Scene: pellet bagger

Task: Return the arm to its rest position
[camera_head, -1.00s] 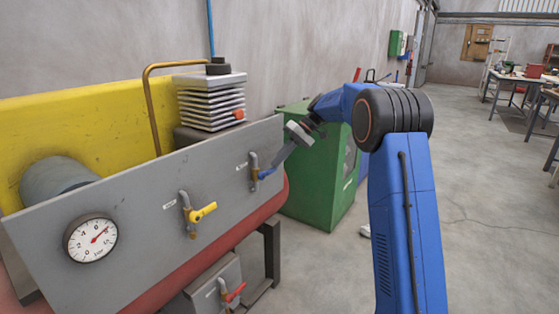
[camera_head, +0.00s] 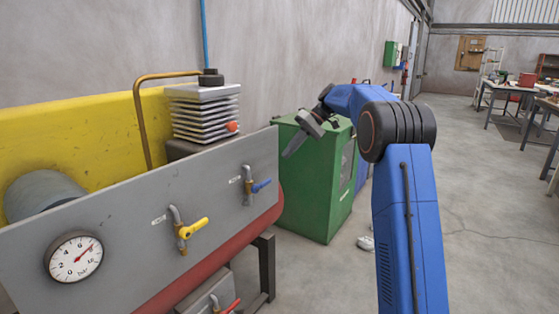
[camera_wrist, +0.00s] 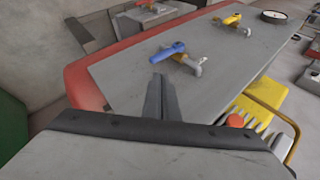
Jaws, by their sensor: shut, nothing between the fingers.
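My blue arm (camera_head: 408,230) stands at the right of the head view, bent over at the top toward the left. My gripper (camera_head: 290,150) is shut and empty. In the head view it hangs in front of the green cabinet (camera_head: 312,195), apart from the grey panel (camera_head: 130,215) and to the right of its blue-handled valve (camera_head: 257,186). In the wrist view the gripper fingers (camera_wrist: 158,97) lie together and point toward the blue valve handle (camera_wrist: 168,52), with nothing between them.
The panel also carries a yellow-handled valve (camera_head: 192,229) and a gauge (camera_head: 74,257). A red-handled valve (camera_head: 230,305) sits low. A finned compressor head (camera_head: 203,112) and bent copper pipe (camera_head: 137,120) stand behind. Open floor (camera_head: 480,200) lies to the right, with workbenches (camera_head: 515,88) far off.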

